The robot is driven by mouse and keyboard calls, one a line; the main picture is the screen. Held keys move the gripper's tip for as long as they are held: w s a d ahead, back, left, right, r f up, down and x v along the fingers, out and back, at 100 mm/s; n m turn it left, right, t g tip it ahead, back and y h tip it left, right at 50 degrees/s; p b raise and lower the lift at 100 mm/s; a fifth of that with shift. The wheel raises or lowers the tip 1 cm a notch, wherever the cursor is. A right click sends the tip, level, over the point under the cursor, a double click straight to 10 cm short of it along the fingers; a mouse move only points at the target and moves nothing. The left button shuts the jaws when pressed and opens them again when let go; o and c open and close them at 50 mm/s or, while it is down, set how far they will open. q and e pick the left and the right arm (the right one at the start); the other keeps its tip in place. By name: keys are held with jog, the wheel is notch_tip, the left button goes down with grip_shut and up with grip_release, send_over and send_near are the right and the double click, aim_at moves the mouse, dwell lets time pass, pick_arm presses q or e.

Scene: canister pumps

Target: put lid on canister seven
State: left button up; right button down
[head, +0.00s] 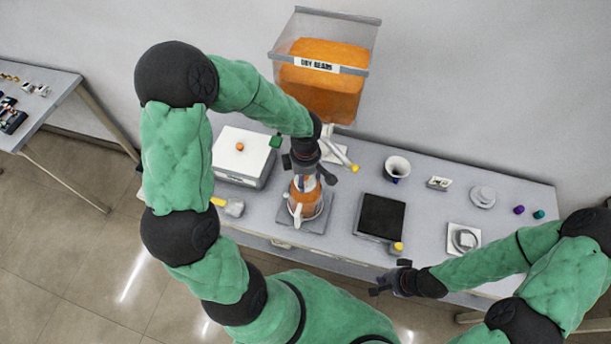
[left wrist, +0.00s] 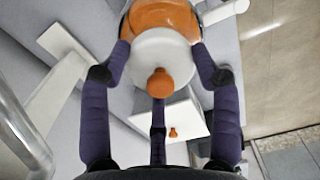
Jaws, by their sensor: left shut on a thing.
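A clear canister (head: 304,200) with orange contents stands on a grey base (head: 287,219) near the table's front edge; it also shows at the top of the left wrist view (left wrist: 160,14). My left gripper (head: 307,176) is above it, pointing down. In the left wrist view its fingers (left wrist: 163,62) are shut around a white round lid (left wrist: 150,50) with an orange knob. The lid lies over the canister's end; whether they touch I cannot tell. No number seven is readable. My right gripper (head: 380,281) is empty, fingers spread, in front of the table's front edge.
A white box (head: 236,168) with an orange knob stands left. A black-topped scale (head: 381,217), a white cup (head: 397,168) and a coiled item (head: 464,239) stand right. A yellow-tipped white bar (head: 341,155) is close behind my left gripper.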

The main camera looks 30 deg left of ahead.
pick_arm(q)
jog(key=shift+f+b, duration=0.2)
jog(key=shift+b, duration=0.8)
dwell(0.6)
jog(key=o, duration=1)
jog(key=shift+c, duration=0.2)
jog(key=shift+o, duration=1)
jog(key=shift+r, duration=0.1)
jog(key=shift+r+p, duration=1.8)
jog(key=shift+r, duration=1.65)
